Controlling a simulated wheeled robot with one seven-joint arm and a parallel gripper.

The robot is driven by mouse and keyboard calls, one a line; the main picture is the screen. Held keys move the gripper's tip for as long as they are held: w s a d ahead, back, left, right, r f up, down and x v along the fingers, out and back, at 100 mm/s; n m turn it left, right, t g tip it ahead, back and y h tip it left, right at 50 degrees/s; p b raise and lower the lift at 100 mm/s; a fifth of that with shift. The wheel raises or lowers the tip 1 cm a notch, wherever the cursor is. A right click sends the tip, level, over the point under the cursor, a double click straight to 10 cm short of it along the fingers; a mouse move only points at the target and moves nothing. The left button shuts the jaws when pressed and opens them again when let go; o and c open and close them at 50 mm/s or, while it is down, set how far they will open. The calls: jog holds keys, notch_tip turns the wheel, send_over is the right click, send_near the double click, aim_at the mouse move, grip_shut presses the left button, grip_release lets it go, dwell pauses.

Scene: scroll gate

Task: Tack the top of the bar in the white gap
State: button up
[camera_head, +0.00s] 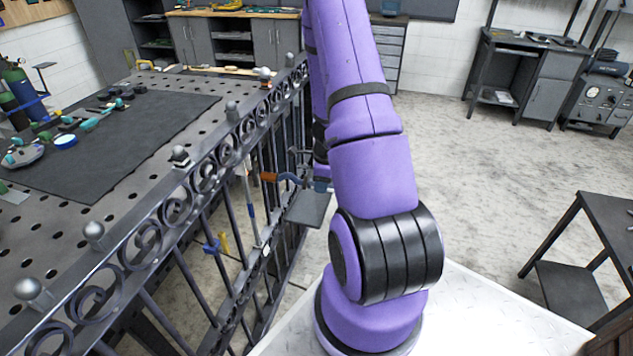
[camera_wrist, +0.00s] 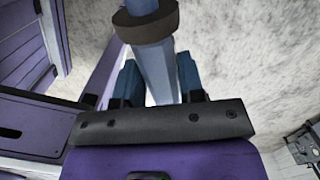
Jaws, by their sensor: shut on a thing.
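The dark scroll gate (camera_head: 205,180) stands upright along the edge of the perforated table. A lighter bar (camera_head: 248,205) with a whitish top end (camera_head: 243,168) stands among its dark bars, below the scroll row. My gripper (camera_head: 320,182) is on the right side of the gate, partly hidden by my arm. It is shut on a torch (camera_head: 285,178), whose orange-brown end points left towards the bar's top. I cannot tell whether it touches. In the wrist view, my gripper's blue fingers (camera_wrist: 158,80) close on the torch's grey-blue body (camera_wrist: 155,62), below a dark collar.
A blue clamp (camera_head: 211,245) with a yellow part sits low on the gate. A dark flat plate (camera_head: 308,208) is just below my gripper. The table (camera_head: 165,85) holds a dark mat with small items. Shelves (camera_head: 535,70) stand at the back right; the floor between is clear.

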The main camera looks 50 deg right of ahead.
jog(key=shift+s+d+f, duration=0.1)
jog(key=shift+s+d, duration=0.55)
jog(key=shift+s, duration=0.45)
jog(key=shift+s+d+f, duration=0.15)
jog(key=shift+s+d, duration=0.55)
jog(key=shift+s, duration=0.45)
jog(key=shift+s+d+f, duration=0.1)
jog(key=shift+s+d, duration=0.55)
jog(key=shift+s, duration=0.45)
